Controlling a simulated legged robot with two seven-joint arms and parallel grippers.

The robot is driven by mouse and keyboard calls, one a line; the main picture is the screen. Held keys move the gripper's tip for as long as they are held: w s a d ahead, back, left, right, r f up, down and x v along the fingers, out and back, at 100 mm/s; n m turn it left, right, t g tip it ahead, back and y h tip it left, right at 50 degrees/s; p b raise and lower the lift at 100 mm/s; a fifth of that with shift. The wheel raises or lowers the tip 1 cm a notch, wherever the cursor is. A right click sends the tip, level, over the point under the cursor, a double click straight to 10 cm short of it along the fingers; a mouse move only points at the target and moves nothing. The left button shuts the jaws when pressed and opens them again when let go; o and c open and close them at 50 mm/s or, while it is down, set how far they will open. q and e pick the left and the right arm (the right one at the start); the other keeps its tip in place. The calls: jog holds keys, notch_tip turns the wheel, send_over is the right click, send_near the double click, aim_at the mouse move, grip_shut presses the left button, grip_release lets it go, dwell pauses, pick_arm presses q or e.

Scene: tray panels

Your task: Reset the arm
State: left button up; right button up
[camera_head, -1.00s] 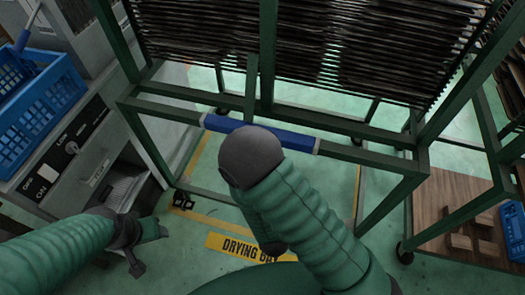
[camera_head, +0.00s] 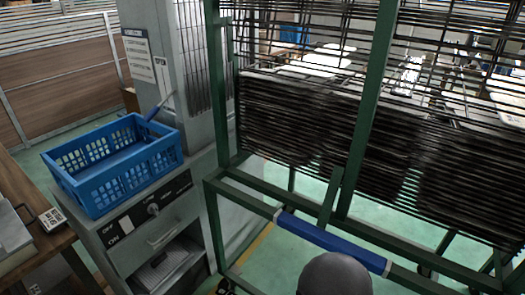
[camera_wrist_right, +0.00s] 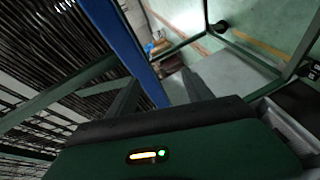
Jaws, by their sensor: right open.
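My right gripper (camera_wrist_right: 161,88) shows in the right wrist view with its two fingers apart. The blue-sleeved handle bar (camera_wrist_right: 128,40) of the rack runs across this view and passes between the fingers in the picture. I cannot tell whether the fingers touch it. In the head view the same blue handle (camera_head: 330,243) lies along the front of the green rack frame (camera_head: 368,120). A dark rounded part of my arm is at the bottom edge, just below the handle. My right gripper is hidden in that view. My left gripper is outside both views.
The rack holds several dark stacked trays (camera_head: 290,115). To its left, a blue basket (camera_head: 120,185) sits on a grey machine (camera_head: 165,205) with a knob and labels. A wooden table (camera_head: 25,215) stands at far left. Green floor shows beneath the rack.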

jog(key=s+d+m+g+y, duration=0.2)
jog(key=s+d+m+g, duration=0.1)
jog(key=s+m+g, duration=0.35)
jog(key=s+d+m+g+y, duration=0.1)
jog(key=s+d+m+g, duration=0.1)
jog(key=s+m+g, duration=0.5)
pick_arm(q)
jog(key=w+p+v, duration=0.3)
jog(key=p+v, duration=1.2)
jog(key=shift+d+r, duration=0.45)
pick_arm(e)
notch_tip(320, 180, up, 15)
jog(key=s, duration=0.1)
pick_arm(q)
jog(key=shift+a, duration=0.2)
pick_arm(e)
jog(key=shift+a+r+n+t, duration=0.1)
jog(key=shift+a+n+t, duration=0.15)
jog(key=shift+a, duration=0.05)
